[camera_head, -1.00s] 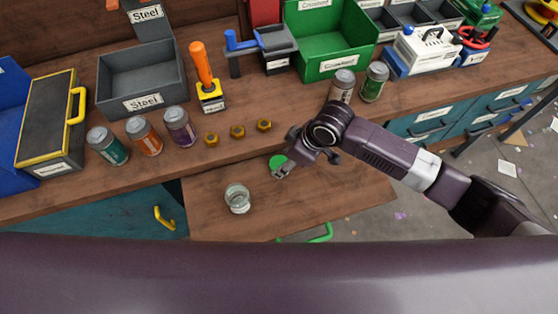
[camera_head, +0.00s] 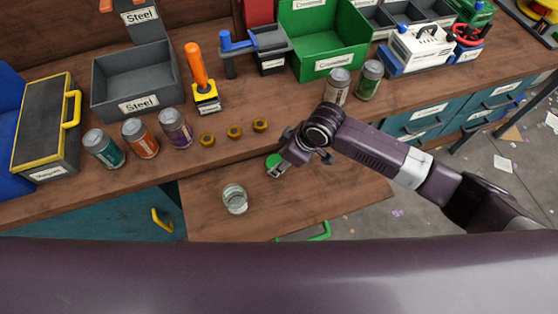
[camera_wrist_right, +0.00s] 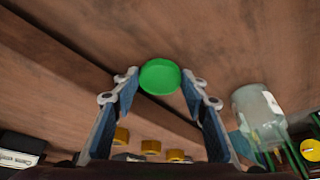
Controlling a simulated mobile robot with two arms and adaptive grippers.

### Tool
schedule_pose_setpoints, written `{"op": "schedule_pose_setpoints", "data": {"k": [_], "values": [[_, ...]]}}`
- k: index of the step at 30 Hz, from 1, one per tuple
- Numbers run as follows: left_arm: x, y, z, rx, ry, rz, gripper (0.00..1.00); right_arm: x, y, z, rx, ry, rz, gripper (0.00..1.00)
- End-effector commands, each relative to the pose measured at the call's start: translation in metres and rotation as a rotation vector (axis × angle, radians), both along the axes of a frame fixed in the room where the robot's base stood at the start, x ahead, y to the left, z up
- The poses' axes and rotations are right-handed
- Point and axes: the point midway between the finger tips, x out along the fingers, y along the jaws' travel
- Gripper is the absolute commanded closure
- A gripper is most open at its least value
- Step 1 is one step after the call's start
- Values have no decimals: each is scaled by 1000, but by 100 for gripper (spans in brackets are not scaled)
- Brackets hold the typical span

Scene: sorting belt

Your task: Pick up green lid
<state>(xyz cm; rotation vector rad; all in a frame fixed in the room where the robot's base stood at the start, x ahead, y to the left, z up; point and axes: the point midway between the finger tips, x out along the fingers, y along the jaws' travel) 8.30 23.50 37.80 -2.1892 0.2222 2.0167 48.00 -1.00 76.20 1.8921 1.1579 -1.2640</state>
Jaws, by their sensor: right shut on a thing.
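The green lid (camera_head: 273,160) is a small round disc, partly covered by my right gripper (camera_head: 278,172) in the head view. In the right wrist view the lid (camera_wrist_right: 160,77) sits between the fingertips of my right gripper (camera_wrist_right: 160,84), one finger on each side. The gripper is shut on the lid. The lid is over the lower wooden surface; I cannot tell if it touches it. A clear glass jar (camera_head: 235,199) stands on that surface left of the gripper, and shows at right in the wrist view (camera_wrist_right: 258,112). My left gripper is not in view.
Several cans stand on the upper bench, including a teal one (camera_head: 104,149) and a purple one (camera_head: 175,128). Brass nuts (camera_head: 234,132) lie near its front edge. A grey steel bin (camera_head: 138,85) and a green bin (camera_head: 325,35) stand behind. The lower surface (camera_head: 320,200) is mostly clear.

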Motion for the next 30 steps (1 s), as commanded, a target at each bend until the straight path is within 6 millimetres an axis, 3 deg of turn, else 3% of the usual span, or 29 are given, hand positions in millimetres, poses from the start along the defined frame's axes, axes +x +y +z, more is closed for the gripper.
{"op": "schedule_pose_setpoints", "data": {"k": [8, 21, 30], "values": [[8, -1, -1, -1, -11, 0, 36, 1, 1, 36, 1, -4, 1, 67], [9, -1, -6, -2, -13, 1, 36, 2, 1, 147, 2, -7, 2, 67], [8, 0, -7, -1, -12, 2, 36, 0, 0, 191, 1, 0, 0, 67]]}}
